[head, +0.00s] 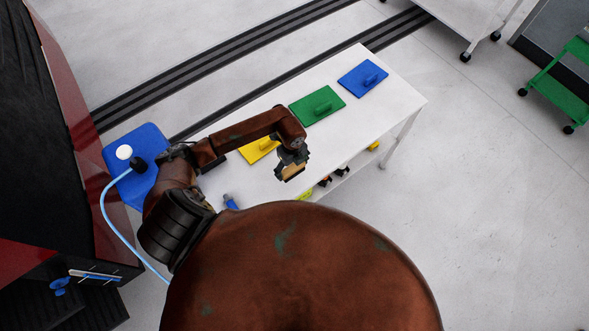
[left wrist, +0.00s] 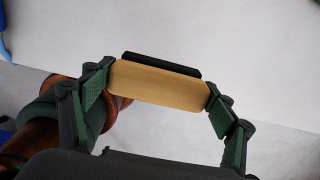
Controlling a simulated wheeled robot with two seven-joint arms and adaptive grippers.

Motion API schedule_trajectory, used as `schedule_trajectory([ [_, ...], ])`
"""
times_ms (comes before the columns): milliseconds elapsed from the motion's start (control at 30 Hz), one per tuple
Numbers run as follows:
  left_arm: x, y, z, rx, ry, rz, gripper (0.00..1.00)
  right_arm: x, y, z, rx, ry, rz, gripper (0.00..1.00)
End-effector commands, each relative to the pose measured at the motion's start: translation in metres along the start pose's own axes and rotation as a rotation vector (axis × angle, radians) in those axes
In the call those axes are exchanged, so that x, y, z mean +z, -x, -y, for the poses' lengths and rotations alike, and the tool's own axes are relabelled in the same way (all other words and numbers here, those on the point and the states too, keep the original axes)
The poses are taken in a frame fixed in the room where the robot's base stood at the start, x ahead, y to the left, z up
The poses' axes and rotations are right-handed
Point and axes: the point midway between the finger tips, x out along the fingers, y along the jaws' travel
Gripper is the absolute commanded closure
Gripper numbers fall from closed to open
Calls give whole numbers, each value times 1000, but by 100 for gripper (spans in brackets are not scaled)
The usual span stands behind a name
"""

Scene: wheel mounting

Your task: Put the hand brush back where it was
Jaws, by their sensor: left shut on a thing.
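My left gripper (head: 291,160) is shut on the hand brush (head: 292,172), above the white table's near edge. In the left wrist view the brush (left wrist: 158,86) is a pale wooden block with a black strip along its far side. The green fingers of the left gripper press on its two short ends. The white table (left wrist: 230,50) lies below the brush, and the brush appears apart from it. My right gripper is not in view.
The white table (head: 395,100) holds a blue board (head: 350,83), a green board (head: 305,112) and a yellow board (head: 249,152), each with a handle. Small items, including a yellow one (head: 374,146), sit on a lower shelf. A light-blue hose (head: 104,214) curves at left.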

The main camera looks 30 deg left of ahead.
Motion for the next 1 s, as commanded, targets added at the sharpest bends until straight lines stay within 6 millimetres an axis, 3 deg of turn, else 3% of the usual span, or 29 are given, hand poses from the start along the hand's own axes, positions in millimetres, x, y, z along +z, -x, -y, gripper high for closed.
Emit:
schedule_trajectory([
  [267,6,-20,16,0,0,-1,56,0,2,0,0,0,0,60],
  [500,6,-49,16,1,0,-1,56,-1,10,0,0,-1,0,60],
  [900,6,-55,17,-1,-2,0,56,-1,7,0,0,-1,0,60],
  [933,6,-55,16,-1,-2,0,20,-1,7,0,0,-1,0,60],
  [1000,6,-54,16,0,-2,0,15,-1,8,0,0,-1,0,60],
])
